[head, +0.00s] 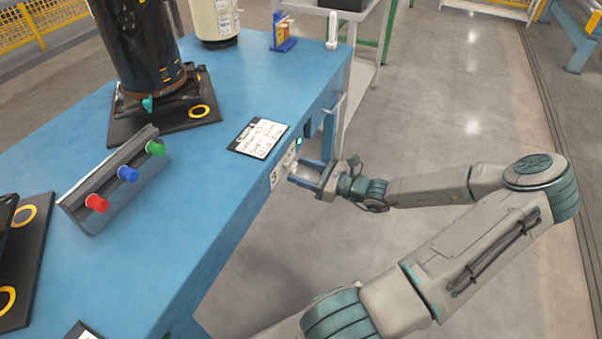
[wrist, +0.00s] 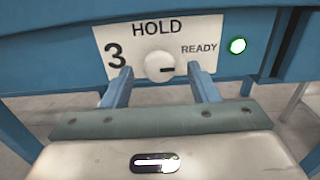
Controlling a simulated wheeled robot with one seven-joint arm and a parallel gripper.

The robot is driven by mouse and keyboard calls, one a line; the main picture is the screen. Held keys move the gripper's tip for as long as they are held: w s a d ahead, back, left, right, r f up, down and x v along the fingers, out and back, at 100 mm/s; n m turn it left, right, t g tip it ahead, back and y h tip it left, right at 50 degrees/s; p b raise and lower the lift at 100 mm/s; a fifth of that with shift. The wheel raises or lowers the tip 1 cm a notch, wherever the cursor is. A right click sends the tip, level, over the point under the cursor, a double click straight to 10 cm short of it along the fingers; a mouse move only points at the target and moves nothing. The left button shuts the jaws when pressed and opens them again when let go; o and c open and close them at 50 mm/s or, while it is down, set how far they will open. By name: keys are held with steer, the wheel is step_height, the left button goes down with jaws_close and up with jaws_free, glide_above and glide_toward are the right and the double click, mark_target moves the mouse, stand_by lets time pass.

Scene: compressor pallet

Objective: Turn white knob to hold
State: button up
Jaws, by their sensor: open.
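In the wrist view a white round knob (wrist: 157,64) sits on a white label plate (wrist: 110,41) on the blue table's front side. The plate reads HOLD above the knob, 3 at its left and READY at its right. The knob's short black mark is on its right side, pointing toward READY. My gripper (wrist: 160,69) is open, with one blue finger on each side of the knob and visible gaps between. Whether the fingertips reach past the knob's face is unclear. In the head view my gripper (head: 297,171) is at the label plate (head: 279,175), with the knob hard to make out.
A green-lit round light (wrist: 237,46) is right of the plate. On the blue table (head: 225,190) stand a rack (head: 115,185) with red, blue and green knobs, a black compressor (head: 145,50) and a written card (head: 258,138).

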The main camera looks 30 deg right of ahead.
steer(key=shift+w+a, duration=0.2)
steer(key=c, duration=1)
steer(key=shift+o, duration=0.2)
